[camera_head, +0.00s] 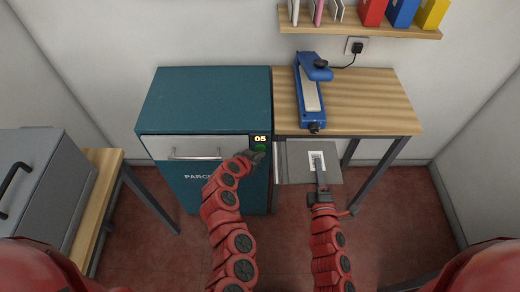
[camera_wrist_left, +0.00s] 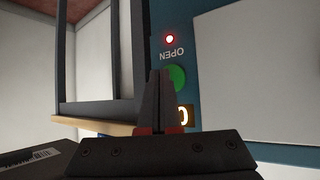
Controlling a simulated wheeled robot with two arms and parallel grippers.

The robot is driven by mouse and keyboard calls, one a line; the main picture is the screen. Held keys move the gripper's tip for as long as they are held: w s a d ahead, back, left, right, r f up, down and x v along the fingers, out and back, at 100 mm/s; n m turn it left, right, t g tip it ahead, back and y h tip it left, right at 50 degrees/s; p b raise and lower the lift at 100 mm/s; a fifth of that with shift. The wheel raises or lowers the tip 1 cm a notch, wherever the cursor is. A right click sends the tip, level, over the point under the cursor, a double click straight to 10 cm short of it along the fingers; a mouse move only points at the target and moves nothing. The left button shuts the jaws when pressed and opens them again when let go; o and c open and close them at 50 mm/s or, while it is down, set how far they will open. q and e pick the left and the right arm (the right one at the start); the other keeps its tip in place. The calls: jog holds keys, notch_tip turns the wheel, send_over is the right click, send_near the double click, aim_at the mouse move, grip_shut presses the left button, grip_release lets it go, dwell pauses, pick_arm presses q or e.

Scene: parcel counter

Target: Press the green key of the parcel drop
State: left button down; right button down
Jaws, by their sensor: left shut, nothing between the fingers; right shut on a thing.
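The parcel drop (camera_head: 205,100) is a teal cabinet with a pale hatch and handle at the front. Its green key (camera_head: 260,147) sits below the lit "05" display, partly hidden by my left gripper (camera_head: 256,157). In the left wrist view, the green key (camera_wrist_left: 179,76) shows just beyond the fingertips of my left gripper (camera_wrist_left: 160,75), which overlap its left edge. The jaws are shut and empty; I cannot tell whether they touch the key. My right gripper (camera_head: 319,168) is shut on a grey parcel (camera_head: 296,164) with a white label, held right of the cabinet.
A wooden table (camera_head: 365,100) right of the cabinet bears a blue sealer (camera_head: 309,90), plugged into a wall socket (camera_head: 356,46). A grey box (camera_head: 45,180) stands on a bench at left. A shelf (camera_head: 360,29) hangs above.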

pick_arm(q)
jog(key=shift+w, duration=0.25)
pick_arm(e)
jog(key=shift+f, duration=0.15)
pick_arm(q)
jog(key=shift+w, duration=0.1)
dwell(0.3)
jog(key=shift+s, duration=0.5)
pick_arm(e)
jog(key=shift+r+p, duration=0.45)
jog(key=shift+r, duration=0.1)
pick_arm(q)
jog(key=s, duration=0.6)
dwell(0.4)
